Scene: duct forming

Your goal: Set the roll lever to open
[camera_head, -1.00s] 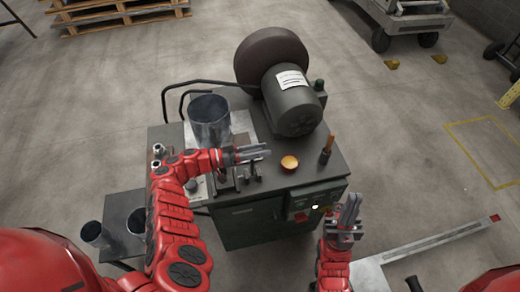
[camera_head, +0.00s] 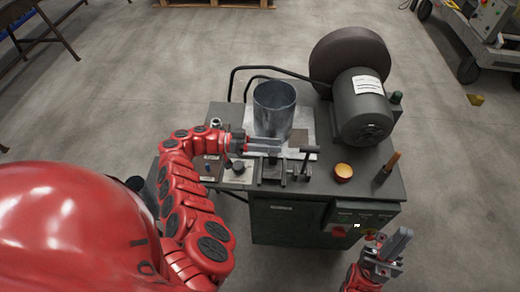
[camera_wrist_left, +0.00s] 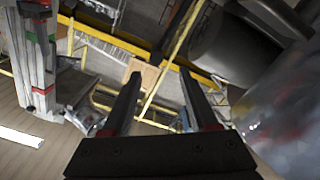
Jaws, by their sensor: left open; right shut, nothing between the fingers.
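The forming machine (camera_head: 262,212) is a dark green cabinet with a grey top. Near its front edge stands a small dark block (camera_head: 272,178) with black T-shaped handles, one of them a black handle (camera_head: 312,149). A wooden-handled lever (camera_head: 388,167) stands at the top's right corner. I cannot tell which is the roll lever. My left gripper (camera_head: 281,146) is open, above or just behind the block and in front of the metal cylinder (camera_head: 274,108). Its fingers (camera_wrist_left: 161,76) are apart with nothing between them in the left wrist view. My right gripper (camera_head: 402,243) is shut and empty, right of the cabinet front.
A dark motor (camera_head: 362,112) and large round housing (camera_head: 345,62) stand at the back right of the top. An orange button (camera_head: 343,171) sits between the block and wooden-handled lever. The metal cylinder (camera_wrist_left: 285,112) is close on the right in the left wrist view.

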